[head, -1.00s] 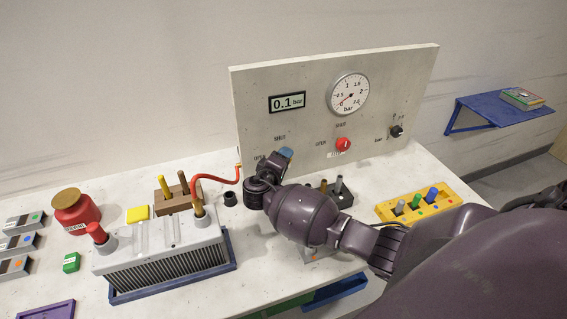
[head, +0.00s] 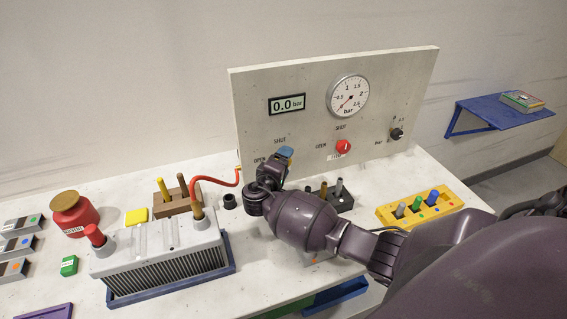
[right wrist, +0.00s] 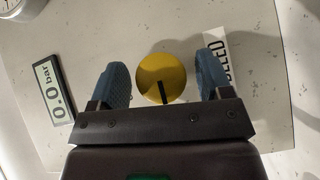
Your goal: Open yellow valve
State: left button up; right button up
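The yellow valve (right wrist: 161,78) is a round knob with a black line on its face, mounted on the upright panel (head: 250,105). It shows in the right wrist view; in the head view my right arm hides it. My right gripper (right wrist: 163,82) is open, with one blue finger on each side of the knob and a narrow gap on both sides. In the head view its blue fingertip (head: 286,152) is close to the panel, near the SHUT and OPEN labels. My left gripper is not in view.
The panel also carries a digital display (head: 289,104) reading 0.0 bar, a round gauge (head: 348,96), a red knob (head: 343,146) and a black knob (head: 396,134). A grey finned block (head: 165,255) with a red hose (head: 215,183) stands left of my arm.

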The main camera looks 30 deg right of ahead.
jog(key=v, duration=0.7)
jog(key=shift+s+a+b, duration=0.15)
jog(key=shift+a+b, duration=0.1)
jog(key=shift+b, duration=0.15)
dwell(0.3)
jog(key=shift+f, duration=0.1)
